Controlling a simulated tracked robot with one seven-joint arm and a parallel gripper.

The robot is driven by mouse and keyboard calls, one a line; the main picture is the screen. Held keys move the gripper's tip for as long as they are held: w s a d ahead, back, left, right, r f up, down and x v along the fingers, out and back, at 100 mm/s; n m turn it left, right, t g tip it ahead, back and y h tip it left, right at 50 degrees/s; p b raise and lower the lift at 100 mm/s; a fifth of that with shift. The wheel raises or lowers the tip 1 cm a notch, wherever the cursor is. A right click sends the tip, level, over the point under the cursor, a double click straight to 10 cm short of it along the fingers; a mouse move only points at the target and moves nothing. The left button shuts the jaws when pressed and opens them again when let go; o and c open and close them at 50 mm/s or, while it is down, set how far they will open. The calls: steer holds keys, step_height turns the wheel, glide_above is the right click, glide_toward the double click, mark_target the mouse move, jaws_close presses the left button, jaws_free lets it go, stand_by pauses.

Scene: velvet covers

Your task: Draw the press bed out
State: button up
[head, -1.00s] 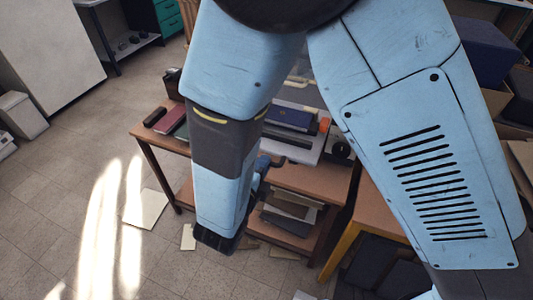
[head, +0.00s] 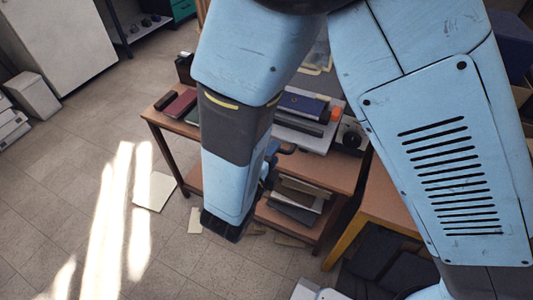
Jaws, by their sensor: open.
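On the brown wooden table, a pale grey flat bed (head: 318,142) shows to the right of my blue forearm. It carries a dark blue book (head: 303,104) and a dark grey slab in front of it. An orange-red piece (head: 335,114) is at the right end. My forearm hides the bed's left part. My gripper (head: 286,149) is mostly hidden behind the forearm; a dark part of it shows just in front of the bed's near edge. It holds nothing that I can see, and I cannot tell whether it touches the bed.
A dark red book (head: 180,104) lies on the table's left. A dark device with a round dial (head: 351,134) stands right of the bed. Papers and books (head: 295,203) fill the lower shelf. A yellow-legged table (head: 378,212) stands at right. Loose sheets (head: 154,191) lie on otherwise free floor.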

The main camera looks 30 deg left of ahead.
steer(key=v, duration=1.3)
steer(key=shift+s, duration=0.35)
steer(key=shift+r, duration=0.1)
steer(key=w+d+r+m+g+h, duration=0.3)
steer(key=w+d+r+m+h, duration=0.2)
steer(key=w+d+m, duration=0.35)
steer(key=w+d+r+m+g+h, duration=0.45)
steer(key=w+d+m, duration=0.25)
steer(key=w+m, duration=0.3)
steer(key=d+r+n+g+y, duration=0.1)
steer(key=d+r+n+y, duration=0.3)
steer(key=d+r+n, duration=0.4)
steer(key=d+r+n+g+y, duration=0.1)
steer(key=d+r+n+y, duration=0.3)
steer(key=d+n, duration=1.7)
step_height(320, 180, up, 4)
steer(key=n, duration=0.6)
steer(key=shift+s, duration=0.4)
